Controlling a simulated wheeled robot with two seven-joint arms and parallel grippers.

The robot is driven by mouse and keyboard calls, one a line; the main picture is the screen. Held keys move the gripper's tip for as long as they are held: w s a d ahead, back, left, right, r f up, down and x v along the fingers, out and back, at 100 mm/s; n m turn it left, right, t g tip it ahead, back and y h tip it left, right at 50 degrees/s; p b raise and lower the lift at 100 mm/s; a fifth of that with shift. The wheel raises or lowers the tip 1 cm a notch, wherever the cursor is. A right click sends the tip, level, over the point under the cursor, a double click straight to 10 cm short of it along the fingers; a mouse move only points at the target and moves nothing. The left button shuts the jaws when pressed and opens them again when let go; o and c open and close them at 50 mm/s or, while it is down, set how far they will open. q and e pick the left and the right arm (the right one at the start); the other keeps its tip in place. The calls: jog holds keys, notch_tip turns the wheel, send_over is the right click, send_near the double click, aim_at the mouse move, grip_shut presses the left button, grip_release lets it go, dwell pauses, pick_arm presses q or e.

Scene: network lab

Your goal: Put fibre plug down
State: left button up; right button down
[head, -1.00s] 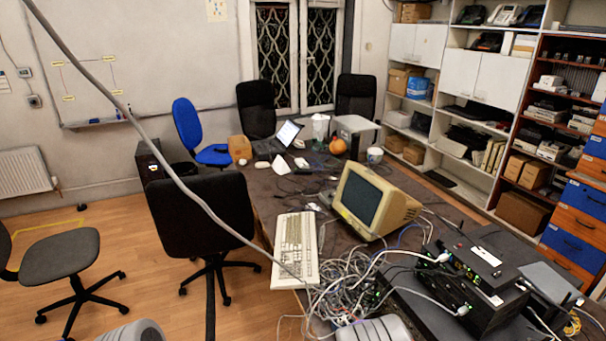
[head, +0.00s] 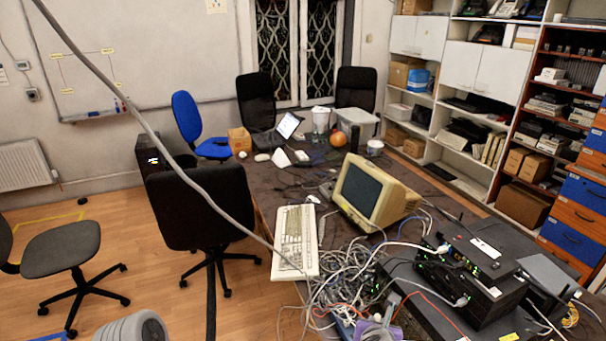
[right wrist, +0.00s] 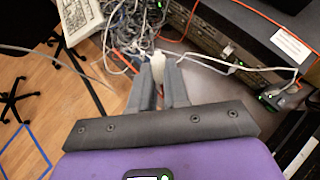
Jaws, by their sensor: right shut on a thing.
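My right gripper (right wrist: 158,75) is shut on a small pale plug (right wrist: 157,64), the fibre plug, held between the two grey fingertips. An orange cable shows between the fingers just behind it. The fingers hide much of the plug. It is over or near the tangle of cables (right wrist: 125,25), and I cannot tell whether it touches anything. In the head view my right gripper (head: 378,326) shows at the bottom edge, beside the cable tangle (head: 345,280) and left of the black network device (head: 475,270). My left gripper is out of view.
A beige keyboard (head: 295,240) and an old monitor (head: 372,195) stand on the dark table. Orange and white cables run by the network device. A thick grey cable (head: 150,130) crosses the head view. A black chair (head: 200,210) stands at the table's left side.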

dwell(0.3)
jog(key=s+a+f+n+y, duration=0.25)
jog(key=a+n+y, duration=0.5)
jog(key=a, duration=0.55)
jog(key=shift+w+a+f+n+g+y, duration=1.3)
jog(key=shift+w+f+n, duration=0.9)
jog(key=shift+f+n, duration=0.35)
jog(key=s+d+r+m+t+h, duration=0.3)
jog(key=s+d+r+m+h, duration=0.3)
jog(key=r+m, duration=0.3)
jog(key=w+a+m+h, duration=0.4)
jog(key=w+a, duration=0.4)
jog(key=s+d+f+n+g+y, duration=0.1)
jog(key=d+f+n+g+y, duration=0.1)
jog(key=n+y, duration=0.4)
jog(key=s+d+f+n+g+y, duration=0.2)
jog(key=f+n+g+y, duration=0.2)
jog(key=n, duration=0.7)
notch_tip(320, 180, down, 3)
jog(key=shift+f+n+y, duration=0.1)
jog(key=shift+n+y, duration=0.2)
jog(key=shift+y, duration=0.85)
